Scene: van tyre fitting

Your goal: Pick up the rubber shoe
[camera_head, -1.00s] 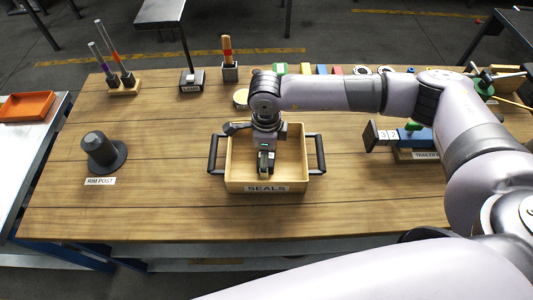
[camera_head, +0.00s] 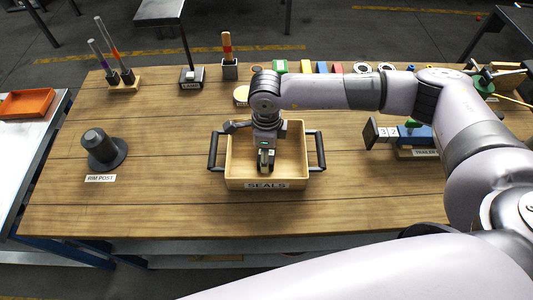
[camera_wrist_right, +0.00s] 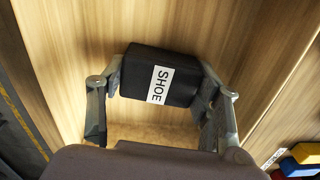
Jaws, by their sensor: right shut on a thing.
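The rubber shoe (camera_wrist_right: 140,75) is a black block with a white label reading SHOE, seen in the right wrist view. My right gripper (camera_wrist_right: 158,95) has its fingers on both sides of the block and is shut on it. In the head view my right gripper (camera_head: 266,160) points down inside the wooden box labelled SEALS (camera_head: 235,177). The shoe is mostly hidden there by the gripper, and I cannot tell how far it is above the box floor. My left gripper is not in view.
The box has dark handles on its left and right sides. A dark rim post (camera_head: 101,150) stands on the workbench (camera_head: 160,205) at left. A number block and blue trailer item (camera_head: 414,136) stand at right. The bench front is clear.

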